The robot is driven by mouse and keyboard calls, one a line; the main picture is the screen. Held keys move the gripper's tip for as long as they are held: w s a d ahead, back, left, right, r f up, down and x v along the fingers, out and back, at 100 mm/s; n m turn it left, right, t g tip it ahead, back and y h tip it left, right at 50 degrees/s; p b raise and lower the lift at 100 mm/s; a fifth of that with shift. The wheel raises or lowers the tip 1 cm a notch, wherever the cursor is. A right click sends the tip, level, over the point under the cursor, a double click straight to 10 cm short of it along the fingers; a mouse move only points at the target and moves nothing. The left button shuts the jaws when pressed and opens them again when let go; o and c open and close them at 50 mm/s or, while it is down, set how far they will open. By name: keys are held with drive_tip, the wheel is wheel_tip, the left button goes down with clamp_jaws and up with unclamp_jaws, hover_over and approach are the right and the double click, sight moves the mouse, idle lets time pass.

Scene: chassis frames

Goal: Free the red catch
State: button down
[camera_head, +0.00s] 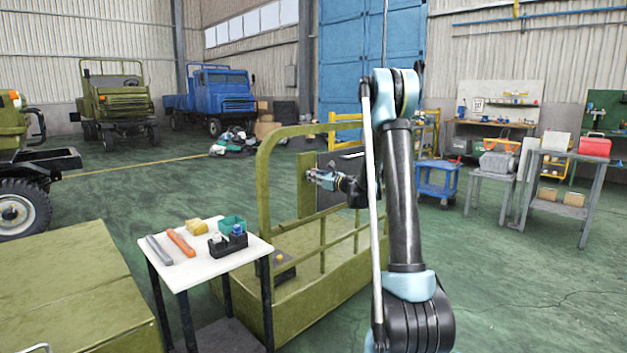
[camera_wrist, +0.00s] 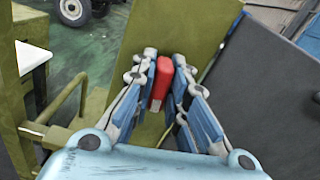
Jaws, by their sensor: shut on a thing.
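The red catch (camera_wrist: 160,82) is a small red block on an olive-green panel (camera_wrist: 190,30) in the wrist view. My gripper (camera_wrist: 165,85) has its blue-padded fingers on both sides of it and is shut on it. In the head view my gripper (camera_head: 318,178) is at the olive panel (camera_head: 305,188) on the railed green platform. The catch itself cannot be made out there. In the wrist view the catch's lower end sits between the fingers, and its mounting on the panel is hidden.
A dark panel (camera_wrist: 258,95) stands close to the right of my gripper. Green rails (camera_head: 265,185) surround the platform (camera_head: 330,290). A small white table (camera_head: 200,262) with tools stands to the left. A blue cart (camera_head: 437,180) and grey tables stand at right, with open floor between.

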drive_tip(key=n, duration=1.2)
drive_tip(key=shift+s+a+f, duration=0.1)
drive_tip(key=shift+f, duration=0.05)
drive_tip(key=shift+s+n, duration=0.1)
drive_tip(key=shift+n, duration=1.9)
drive_tip(key=shift+s+a+f+n, duration=0.1)
drive_tip(key=shift+n, duration=0.2)
drive_tip(key=c, duration=1.6)
unclamp_jaws()
